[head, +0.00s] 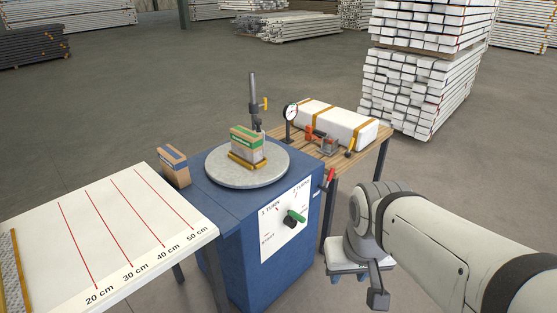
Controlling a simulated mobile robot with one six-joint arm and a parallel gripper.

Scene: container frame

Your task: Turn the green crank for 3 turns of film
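The green crank (296,216) is a short handle on a dark hub, on the white dial panel (270,235) at the front of the blue machine (235,260). The panel reads START, 1 TURN and 2 TURNS, with part of the scale hard to read. The green handle points up and right from the hub. My gripper (348,278) hangs below my wrist, right of the panel and apart from the crank. Its two fingers point down with a gap between them, and nothing shows in it. A green-banded carton (247,143) stands on the round turntable (215,168).
A post (253,90) stands behind the carton. A red lever (330,178) sticks out at the machine's right edge. A wooden bench (375,148) with a dial gauge (290,112) and a white wrapped bundle (335,122) is behind. A marked table (100,235) is at left.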

